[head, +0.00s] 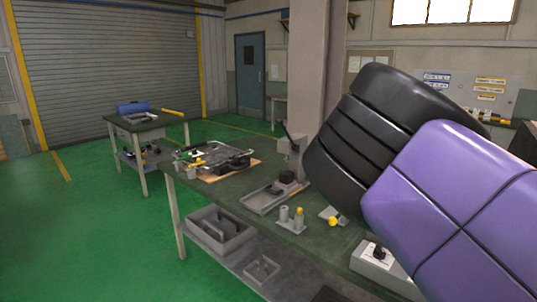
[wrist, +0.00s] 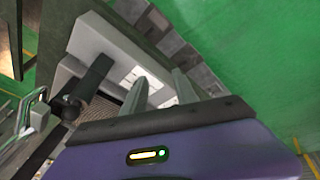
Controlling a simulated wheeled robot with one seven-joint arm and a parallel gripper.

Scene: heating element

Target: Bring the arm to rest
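My gripper (wrist: 160,88) shows in the wrist view with its two pale grey fingers apart and nothing visible between them. Past the fingers is a light grey box-like piece with a black handle or lever (wrist: 92,80); I cannot tell how far it is from the fingertips. In the head view my purple and black arm fills the right side, and the gripper itself is not visible there.
A green-topped workbench (head: 222,187) holds a lever press (head: 290,155), a dark assembly on a board (head: 228,162), small grey holders (head: 291,218) and a grey control box (head: 385,268). Grey bins (head: 220,232) sit on its lower shelf. Green floor (head: 75,230) is clear at left.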

